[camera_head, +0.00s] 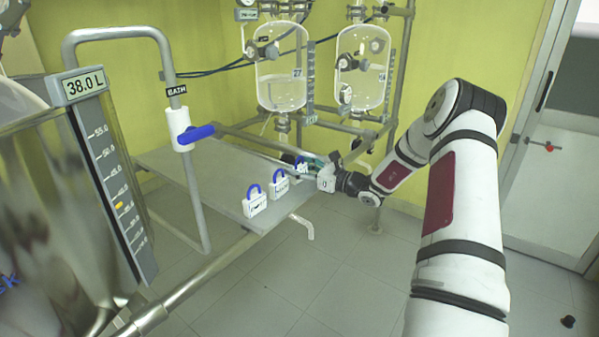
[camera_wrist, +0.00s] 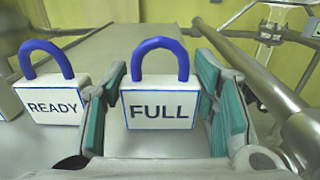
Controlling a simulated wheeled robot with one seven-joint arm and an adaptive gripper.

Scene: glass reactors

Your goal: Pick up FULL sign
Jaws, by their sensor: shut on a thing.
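The FULL sign (camera_wrist: 159,108) is a white block with a blue loop handle, upright in the middle of the wrist view. My gripper (camera_wrist: 160,112) has its teal-padded fingers on either side of the block and is shut on it. In the head view my gripper (camera_head: 318,170) is at the far right end of the row of signs, and the FULL sign (camera_head: 301,168) is partly hidden by it. I cannot tell whether the sign touches the shelf beneath.
The READY sign (camera_wrist: 55,100) stands close to the left of my gripper. Another similar sign (camera_head: 255,205) stands nearer on the grey shelf (camera_head: 190,175). Metal pipes (camera_wrist: 275,95) run along the right in the wrist view. Glass reactors (camera_head: 282,75) hang behind.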

